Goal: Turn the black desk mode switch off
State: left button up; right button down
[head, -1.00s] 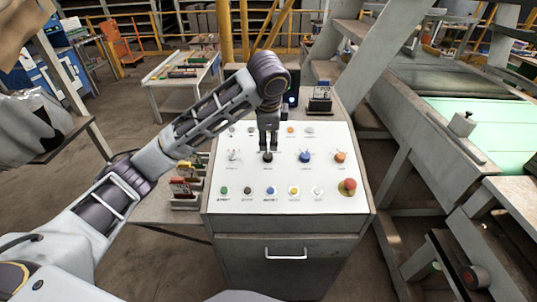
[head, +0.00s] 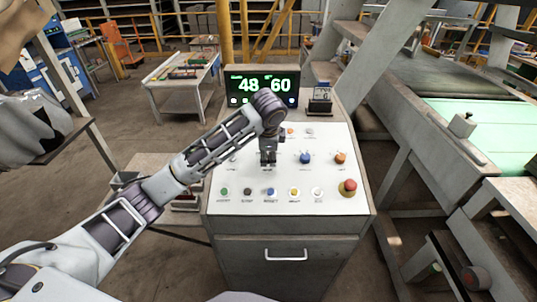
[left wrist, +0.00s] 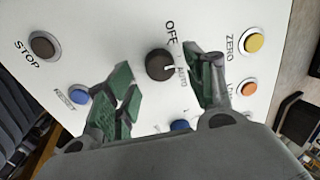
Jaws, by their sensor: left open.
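The black desk mode switch (left wrist: 160,65) is a round black knob on the white panel, seen in the left wrist view. An OFF label is beside it and another label, partly hidden, lies by my right-hand finger. A pale mark shows on the knob's edge; its exact setting is hard to tell. My left gripper (left wrist: 163,80) is open, with one green-padded finger on each side of the knob and no clear contact. In the head view my left gripper (head: 268,160) is low over the panel and covers the knob. My right gripper is out of view.
The white panel (head: 330,180) carries a blue knob (head: 305,158), an orange knob (head: 340,158), a red mushroom button (head: 348,187) and a front row of several buttons. A conveyor is at right.

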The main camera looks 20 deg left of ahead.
pick_arm(q)
jog(key=shift+x, duration=0.9)
jog(key=shift+c, duration=0.2)
jog(key=c, duration=1)
